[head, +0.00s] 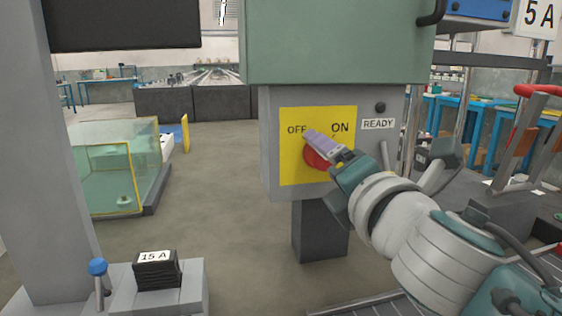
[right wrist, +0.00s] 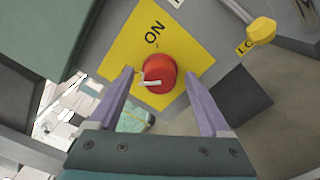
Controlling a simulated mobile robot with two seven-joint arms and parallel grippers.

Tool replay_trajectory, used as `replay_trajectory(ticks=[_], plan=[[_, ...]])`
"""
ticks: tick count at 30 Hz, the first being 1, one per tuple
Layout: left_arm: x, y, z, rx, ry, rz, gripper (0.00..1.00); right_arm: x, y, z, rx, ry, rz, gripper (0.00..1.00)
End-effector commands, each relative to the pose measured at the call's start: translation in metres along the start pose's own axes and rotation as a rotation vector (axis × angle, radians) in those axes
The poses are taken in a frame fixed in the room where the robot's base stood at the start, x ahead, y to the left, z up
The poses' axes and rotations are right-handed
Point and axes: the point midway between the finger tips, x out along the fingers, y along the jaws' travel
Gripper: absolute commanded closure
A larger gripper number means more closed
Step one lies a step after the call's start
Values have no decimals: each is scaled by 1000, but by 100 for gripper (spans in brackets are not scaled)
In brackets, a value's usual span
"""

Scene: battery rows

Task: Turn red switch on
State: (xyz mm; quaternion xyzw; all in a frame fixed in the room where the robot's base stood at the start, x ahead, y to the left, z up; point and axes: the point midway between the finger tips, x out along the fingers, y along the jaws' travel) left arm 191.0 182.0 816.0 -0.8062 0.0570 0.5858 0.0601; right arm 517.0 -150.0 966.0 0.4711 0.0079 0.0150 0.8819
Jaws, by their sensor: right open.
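The red switch (head: 314,158) is a round knob on a yellow plate (head: 290,165) marked OFF at left and ON at right. In the head view my right gripper (head: 313,136) reaches in from the right and hides part of the knob. In the right wrist view the whole red knob (right wrist: 160,67) shows, with a white pointer mark on its lower left side. The open fingers lie on either side of the knob in that picture; I see no clear contact. The ON label is above the knob there. My left gripper is not in view.
The plate is on a grey box (head: 270,140) under a large green cabinet (head: 335,45). A READY label (head: 378,124) and dark button (head: 380,107) are right of the plate. A 15 A block (head: 157,272) and blue-knobbed lever (head: 98,268) stand at lower left. Open floor lies left of the box.

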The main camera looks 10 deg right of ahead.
Motion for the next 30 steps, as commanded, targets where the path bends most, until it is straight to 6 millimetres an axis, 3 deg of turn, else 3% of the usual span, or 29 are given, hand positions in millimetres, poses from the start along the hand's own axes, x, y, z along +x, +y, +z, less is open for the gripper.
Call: replay_trajectory(ticks=[10, 30], plan=[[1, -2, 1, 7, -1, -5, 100, 4, 0, 0, 0, 0, 0, 21], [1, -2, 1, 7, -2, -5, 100, 3, 0, 0, 0, 0, 0, 96]])
